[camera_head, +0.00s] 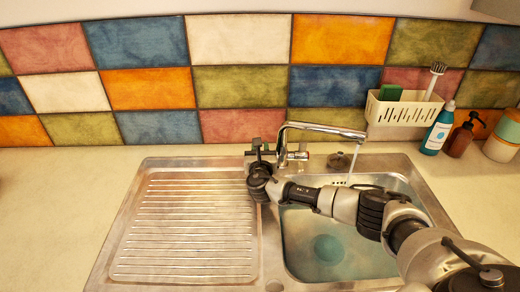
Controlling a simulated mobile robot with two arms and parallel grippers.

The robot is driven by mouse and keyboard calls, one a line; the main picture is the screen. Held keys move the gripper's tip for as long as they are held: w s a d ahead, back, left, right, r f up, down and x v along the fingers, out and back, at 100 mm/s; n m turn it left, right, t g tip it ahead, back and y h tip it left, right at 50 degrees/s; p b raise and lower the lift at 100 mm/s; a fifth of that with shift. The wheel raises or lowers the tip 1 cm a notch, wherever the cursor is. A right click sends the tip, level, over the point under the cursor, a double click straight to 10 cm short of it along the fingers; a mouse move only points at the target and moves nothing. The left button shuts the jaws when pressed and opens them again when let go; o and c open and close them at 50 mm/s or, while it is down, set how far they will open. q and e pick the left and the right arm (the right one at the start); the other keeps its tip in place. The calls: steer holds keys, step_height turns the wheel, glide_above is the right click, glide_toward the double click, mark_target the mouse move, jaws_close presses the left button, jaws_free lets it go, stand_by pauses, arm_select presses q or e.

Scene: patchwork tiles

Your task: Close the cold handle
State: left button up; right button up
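A chrome faucet (283,150) stands behind the steel sink, its long spout (325,128) reaching right. A thin stream of water (352,165) falls from the spout into the basin. The faucet's right handle (302,154) shows a small reddish mark. The left handle, on the side of my gripper, is mostly hidden. My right arm crosses over the basin from the lower right. Its dark gripper (261,150) is at the left end of the faucet, with the fingers pointing up and back. I cannot tell whether they touch or hold the handle. My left gripper is not in view.
The ribbed drainboard (185,228) on the left is empty. The basin (330,245) lies under my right arm. A white caddy (403,110) with a green sponge and brush hangs on the tiles; a blue bottle (437,132) and brown dispenser (461,138) stand at right.

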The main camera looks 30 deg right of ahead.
steer(key=shift+c, duration=0.5)
steer(key=shift+r+p, duration=0.2)
steer(key=shift+p, duration=0.5)
steer(key=g+p, duration=0.1)
steer(key=p, duration=0.2)
steer(key=w+g+y+p, duration=0.1)
steer(key=g+p, duration=0.1)
steer(key=p, duration=0.2)
steer(key=d+g+y+p, duration=0.1)
steer(key=g+p, duration=0.1)
steer(key=p, duration=0.1)
steer(key=shift+w+r, duration=0.15)
steer(key=shift+w, duration=0.25)
steer(key=shift+w+f+g+y+p, duration=0.25)
steer(key=shift+f+g+y+p, duration=0.2)
steer(key=shift+g+p, duration=0.45)
steer(key=o, duration=0.9)
steer(key=shift+d, duration=0.1)
